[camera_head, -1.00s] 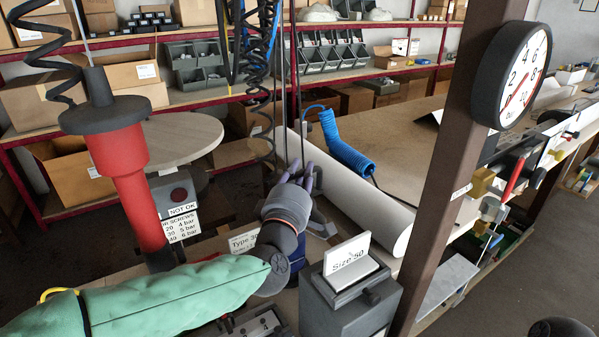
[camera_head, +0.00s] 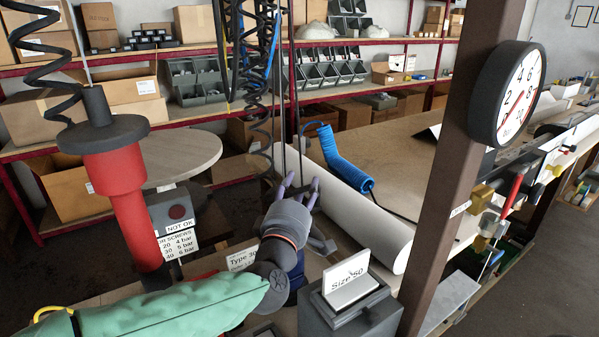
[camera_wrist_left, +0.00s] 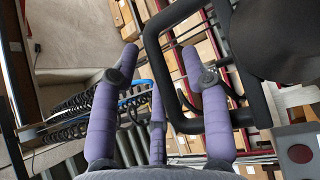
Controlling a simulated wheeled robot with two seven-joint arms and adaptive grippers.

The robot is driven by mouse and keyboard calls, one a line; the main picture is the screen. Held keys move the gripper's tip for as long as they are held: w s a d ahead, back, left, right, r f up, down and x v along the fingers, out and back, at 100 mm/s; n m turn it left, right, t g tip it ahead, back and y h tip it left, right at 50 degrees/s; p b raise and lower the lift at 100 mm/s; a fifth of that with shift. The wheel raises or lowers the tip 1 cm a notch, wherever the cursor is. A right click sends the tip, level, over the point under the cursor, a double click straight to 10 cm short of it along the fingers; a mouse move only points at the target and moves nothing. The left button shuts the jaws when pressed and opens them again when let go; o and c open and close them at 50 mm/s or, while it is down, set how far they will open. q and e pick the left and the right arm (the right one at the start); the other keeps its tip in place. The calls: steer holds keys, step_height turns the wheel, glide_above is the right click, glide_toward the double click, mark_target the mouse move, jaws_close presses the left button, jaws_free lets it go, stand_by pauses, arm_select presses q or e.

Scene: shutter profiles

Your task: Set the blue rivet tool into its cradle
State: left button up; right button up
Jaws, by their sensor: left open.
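My left gripper (camera_head: 294,188) is open, with its purple fingers spread near the hanging black lines. In the left wrist view its open fingers (camera_wrist_left: 160,62) hold nothing. A black loop-shaped handle (camera_wrist_left: 250,115) lies beside and partly behind the right-hand finger there. A dark body (camera_wrist_left: 275,45) fills the upper right corner. In the head view a dark blue body (camera_head: 298,284) shows just behind my left wrist, mostly hidden; I cannot tell for sure whether it is the blue rivet tool. The cradle cannot be made out. My right gripper is out of view.
A red tool (camera_head: 133,212) hangs on a black coil at left, beside the NOT OK box (camera_head: 172,212). A grey block with a Size 50 sign (camera_head: 350,282) stands right of my wrist. A white roll (camera_head: 365,218), blue coiled hose (camera_head: 345,165) and brown post (camera_head: 447,170) are farther right.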

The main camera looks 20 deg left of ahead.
arm_select(q)
step_height(320, 180, up, 9)
steer(key=shift+s+r, duration=0.1)
stand_by(0.5)
steer(key=shift+s, duration=0.1)
steer(key=s+f+p, duration=0.1)
steer(key=s+p, duration=0.3)
steer(key=s, duration=0.8)
steer(key=shift+d+f, duration=0.3)
steer(key=shift+d, duration=0.05)
stand_by(0.6)
stand_by(0.3)
stand_by(0.4)
